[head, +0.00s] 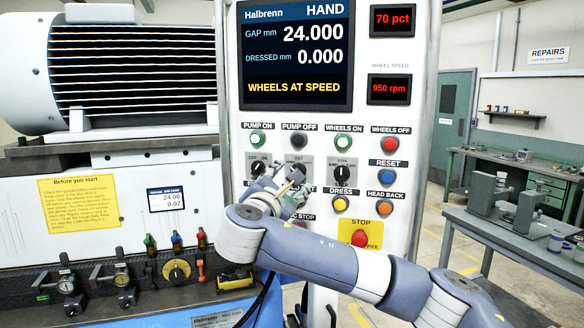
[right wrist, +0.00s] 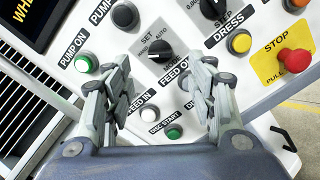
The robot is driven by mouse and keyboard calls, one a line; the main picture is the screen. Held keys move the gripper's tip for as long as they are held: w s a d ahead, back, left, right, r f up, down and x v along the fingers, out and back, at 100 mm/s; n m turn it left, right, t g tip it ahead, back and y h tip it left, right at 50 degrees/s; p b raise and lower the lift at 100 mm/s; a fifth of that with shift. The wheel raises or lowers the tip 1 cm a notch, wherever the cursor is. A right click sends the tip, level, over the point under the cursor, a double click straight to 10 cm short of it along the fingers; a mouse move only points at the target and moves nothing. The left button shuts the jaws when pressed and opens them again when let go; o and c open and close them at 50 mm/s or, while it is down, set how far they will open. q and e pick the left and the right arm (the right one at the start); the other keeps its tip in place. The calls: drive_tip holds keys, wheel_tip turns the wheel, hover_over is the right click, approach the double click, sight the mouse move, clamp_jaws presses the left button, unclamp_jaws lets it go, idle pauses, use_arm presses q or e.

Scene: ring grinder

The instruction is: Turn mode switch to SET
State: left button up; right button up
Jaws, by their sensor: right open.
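The mode switch (right wrist: 160,50) is a black rotary knob on the white control panel, with SET, HAND and AUTO marked around it in the right wrist view. Its exact pointer direction is hard to read. The panel's screen (head: 296,54) shows HAND. In the head view my right gripper and wrist largely hide the switch. My right gripper (head: 292,178) is in front of the panel at the switch. In the right wrist view the gripper (right wrist: 163,74) is open, with its fingers to either side below the knob and nothing between them. My left gripper is not in view.
Close around the switch are the PUMP ON button (head: 258,139), a second rotary knob (head: 342,173) above DRESS, and the yellow DRESS button (head: 340,204). The red STOP button (head: 360,238) projects at lower right. A grey workbench (head: 487,228) stands to the right.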

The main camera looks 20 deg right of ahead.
drive_tip(key=p+x, duration=0.4)
drive_tip(key=x, duration=0.5)
drive_tip(key=shift+w, duration=0.1)
drive_tip(key=c, duration=1.1)
